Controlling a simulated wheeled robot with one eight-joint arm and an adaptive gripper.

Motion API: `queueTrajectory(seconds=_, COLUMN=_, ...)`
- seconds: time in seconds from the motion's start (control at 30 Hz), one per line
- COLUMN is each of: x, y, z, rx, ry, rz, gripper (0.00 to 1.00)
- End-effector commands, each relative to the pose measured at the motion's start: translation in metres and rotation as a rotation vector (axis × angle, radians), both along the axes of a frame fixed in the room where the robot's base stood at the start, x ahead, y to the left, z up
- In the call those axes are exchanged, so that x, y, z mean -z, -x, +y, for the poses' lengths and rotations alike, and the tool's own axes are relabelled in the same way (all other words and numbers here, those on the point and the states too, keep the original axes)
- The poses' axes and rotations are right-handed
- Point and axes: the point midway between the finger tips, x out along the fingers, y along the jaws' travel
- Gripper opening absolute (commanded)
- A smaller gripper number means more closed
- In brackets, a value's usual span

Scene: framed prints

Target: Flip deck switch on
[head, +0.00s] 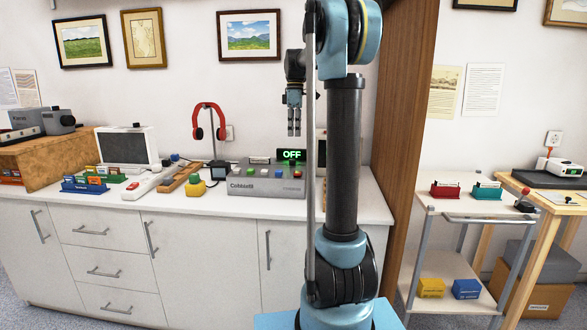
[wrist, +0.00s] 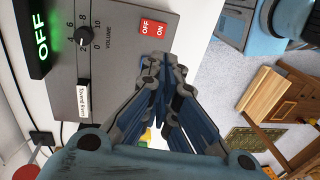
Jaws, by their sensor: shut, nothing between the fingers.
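The deck (head: 262,184) is a grey box on the white counter in the head view, with a lit green OFF display (head: 291,155) on top. In the wrist view its grey panel (wrist: 120,25) fills the upper left, with the display (wrist: 41,36) reading OFF. A red rocker switch (wrist: 153,27) marked OFF and ON sits on that panel, near a black volume knob (wrist: 85,39). My gripper (head: 294,131) hangs above the deck, fingers down. In the wrist view my gripper (wrist: 151,62) is shut and empty, its tips appearing just below the switch; contact cannot be told.
A wooden post (head: 404,100) rises to the right. A white trolley (head: 440,205) stands beyond it.

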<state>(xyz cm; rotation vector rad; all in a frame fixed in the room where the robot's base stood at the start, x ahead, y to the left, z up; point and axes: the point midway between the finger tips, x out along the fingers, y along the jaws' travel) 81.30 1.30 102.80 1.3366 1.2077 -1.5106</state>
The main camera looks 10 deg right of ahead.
Motion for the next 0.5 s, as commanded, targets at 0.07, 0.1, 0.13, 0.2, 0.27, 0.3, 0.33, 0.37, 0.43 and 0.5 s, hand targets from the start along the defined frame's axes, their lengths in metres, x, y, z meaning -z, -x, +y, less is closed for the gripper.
queueTrajectory(seconds=0.07, x=0.000, y=0.000, z=0.000, rx=0.001, ry=0.000, rz=0.000, gripper=0.00)
queueTrajectory(seconds=0.1, x=0.000, y=0.000, z=0.000, rx=0.001, ry=0.000, rz=0.000, gripper=0.00)
queueTrajectory(seconds=0.13, x=0.000, y=0.000, z=0.000, rx=0.001, ry=0.000, rz=0.000, gripper=0.00)
queueTrajectory(seconds=0.2, x=0.001, y=0.000, z=0.000, rx=0.001, ry=0.000, rz=0.000, gripper=0.00)
queueTrajectory(seconds=0.27, x=0.003, y=0.001, z=0.000, rx=0.001, ry=0.000, rz=0.000, gripper=0.00)
queueTrajectory(seconds=0.3, x=0.005, y=0.001, z=0.000, rx=0.001, ry=0.000, rz=0.000, gripper=0.00)
queueTrajectory(seconds=0.33, x=0.007, y=0.001, z=0.000, rx=0.001, ry=0.000, rz=0.000, gripper=0.00)
queueTrajectory(seconds=0.37, x=0.010, y=0.002, z=0.000, rx=0.001, ry=0.000, rz=-0.001, gripper=0.00)
queueTrajectory(seconds=0.43, x=0.019, y=0.003, z=0.001, rx=0.001, ry=0.000, rz=-0.001, gripper=0.00)
queueTrajectory(seconds=0.5, x=0.030, y=0.005, z=0.001, rx=0.001, ry=0.000, rz=-0.001, gripper=0.00)
